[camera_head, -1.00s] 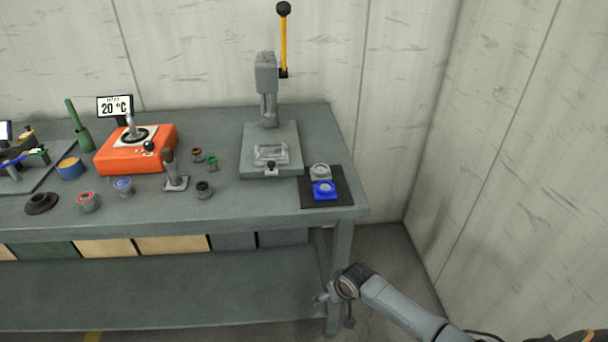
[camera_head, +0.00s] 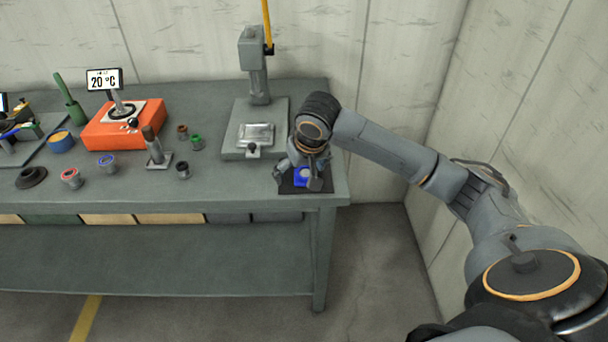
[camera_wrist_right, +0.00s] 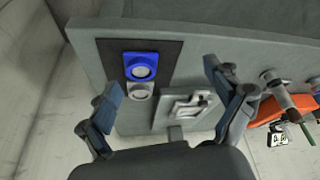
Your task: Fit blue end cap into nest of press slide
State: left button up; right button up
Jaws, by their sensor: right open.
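The blue end cap (camera_head: 303,177) lies on a dark mat (camera_head: 287,189) at the bench's right front corner. It also shows in the right wrist view (camera_wrist_right: 141,66), next to a grey cap (camera_wrist_right: 140,91) on the same mat. My right gripper (camera_head: 300,180) is above the mat, its fingers open around the view of the blue cap and apart from it. The right wrist view shows both fingers (camera_wrist_right: 158,88) spread and empty. The arbor press (camera_head: 253,80) stands behind, with its slide and nest (camera_head: 256,134) on the base plate. My left gripper is not in view.
An orange heater (camera_head: 115,128) with a 20 °C display (camera_head: 104,79) stands to the left. Several small rings and a grey stand (camera_head: 155,150) lie between it and the press. A wall closes the right side.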

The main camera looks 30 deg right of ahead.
jog(key=d+r+m, duration=0.1)
jog(key=d+r, duration=0.3)
jog(key=r, duration=0.1)
jog(key=p, duration=0.1)
send_over(306, 174)
jog(key=s, duration=0.2)
jog(key=shift+m+h, duration=0.3)
jog(key=f, duration=0.7)
jog(key=shift+a+f, duration=0.2)
jog(key=shift+f, duration=0.15)
jog(key=shift+p+x, duration=0.65)
jog(key=shift+x, duration=2)
jog(key=shift+s+a, duration=0.1)
jog(key=shift+s, duration=0.1)
jog(key=c, duration=1.8)
jog(key=shift+r, duration=0.1)
